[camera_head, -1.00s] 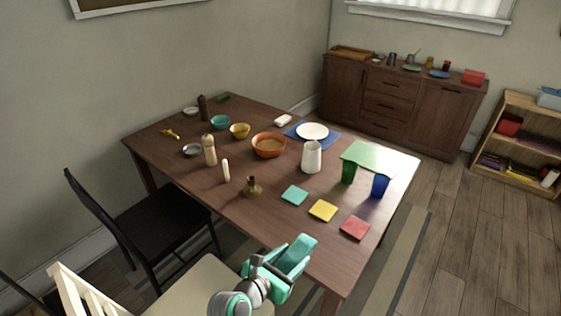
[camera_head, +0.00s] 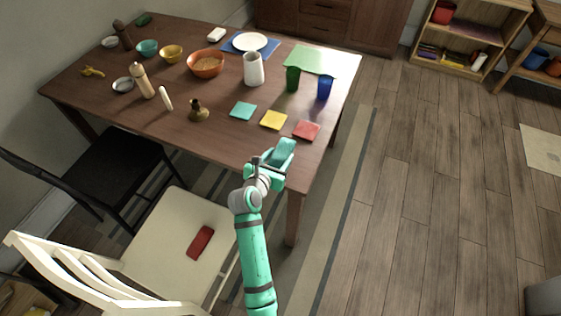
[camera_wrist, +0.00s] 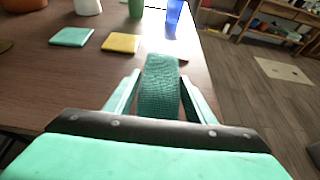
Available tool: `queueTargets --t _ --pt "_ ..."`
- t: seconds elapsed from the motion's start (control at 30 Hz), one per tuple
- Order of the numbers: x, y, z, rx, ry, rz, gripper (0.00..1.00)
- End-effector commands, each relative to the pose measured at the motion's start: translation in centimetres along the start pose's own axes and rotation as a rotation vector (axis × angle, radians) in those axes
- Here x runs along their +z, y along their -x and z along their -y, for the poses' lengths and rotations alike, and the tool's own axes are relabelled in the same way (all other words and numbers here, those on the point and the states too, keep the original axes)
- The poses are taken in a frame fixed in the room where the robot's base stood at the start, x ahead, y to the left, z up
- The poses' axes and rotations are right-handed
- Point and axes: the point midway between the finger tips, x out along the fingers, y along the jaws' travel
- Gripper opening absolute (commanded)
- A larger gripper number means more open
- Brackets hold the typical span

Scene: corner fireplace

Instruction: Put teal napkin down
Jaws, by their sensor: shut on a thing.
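The teal napkin (camera_wrist: 158,88), a dark teal folded strip of woven-looking cloth, stands between the two fingers of my gripper (camera_wrist: 160,92) in the wrist view. The gripper is shut on it. In the head view my gripper (camera_head: 278,155) is over the front right edge of the dining table (camera_head: 215,130), near the red square. There the napkin is hard to tell from my teal fingers. A flat teal square (camera_head: 243,111), a yellow square (camera_head: 273,120) and a red square (camera_head: 307,130) lie in a row on the table beyond the gripper.
Behind the squares stand a white pitcher (camera_head: 253,69), a green cup (camera_head: 292,79) and a blue cup (camera_head: 325,87). A brass candle holder (camera_head: 199,112) is to their left. A cream chair (camera_head: 180,245) with a red object (camera_head: 201,242) on its seat stands at the table's front.

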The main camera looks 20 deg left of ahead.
Motion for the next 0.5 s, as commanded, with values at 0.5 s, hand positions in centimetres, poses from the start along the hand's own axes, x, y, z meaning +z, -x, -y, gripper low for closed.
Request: queueTargets --t 0.5 --pt "-3.4 -2.4 0.4 -0.002 -0.001 0.001 0.28"
